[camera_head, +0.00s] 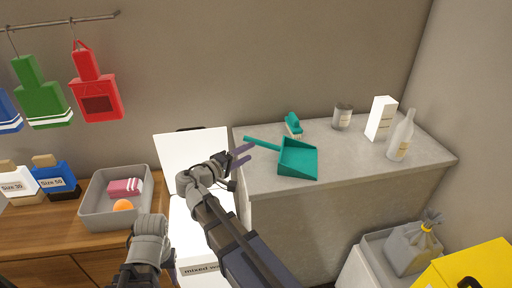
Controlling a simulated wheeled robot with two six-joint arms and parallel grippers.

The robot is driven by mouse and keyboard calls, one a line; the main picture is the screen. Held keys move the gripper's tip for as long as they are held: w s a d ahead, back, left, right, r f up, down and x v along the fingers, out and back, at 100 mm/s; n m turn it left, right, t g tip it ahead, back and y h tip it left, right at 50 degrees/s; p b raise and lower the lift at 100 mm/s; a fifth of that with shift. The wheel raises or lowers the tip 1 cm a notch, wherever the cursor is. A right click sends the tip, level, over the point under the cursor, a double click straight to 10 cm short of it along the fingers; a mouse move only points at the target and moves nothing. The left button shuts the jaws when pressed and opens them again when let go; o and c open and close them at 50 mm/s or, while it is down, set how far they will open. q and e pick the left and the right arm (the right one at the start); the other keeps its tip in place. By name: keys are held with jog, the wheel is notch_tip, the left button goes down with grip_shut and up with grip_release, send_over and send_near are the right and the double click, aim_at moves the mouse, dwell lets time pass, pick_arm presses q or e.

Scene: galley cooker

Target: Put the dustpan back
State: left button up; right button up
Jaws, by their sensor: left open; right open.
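The teal dustpan (297,160) lies on the grey counter, its handle pointing left toward my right gripper. My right gripper (241,155) has purple fingers, spread apart and empty. In the picture it is just left of the dustpan's handle, near the counter's left edge; I cannot tell whether they touch. Of my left arm only a grey joint shows at the bottom, in front of the wooden cabinet; its fingers do not show. A teal brush (293,125) lies behind the dustpan. A rail (62,20) on the wall holds hanging red (97,90) and green (41,96) items.
A can (342,117), a white carton (380,118) and a bottle (401,136) stand on the counter's right. A grey bin (114,211) holding an orange ball and a pink item sits on the wooden cabinet. A white bin with a raised lid (184,152) stands between cabinet and counter.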

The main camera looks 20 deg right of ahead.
jog(key=shift+v, duration=0.9)
dwell(0.7)
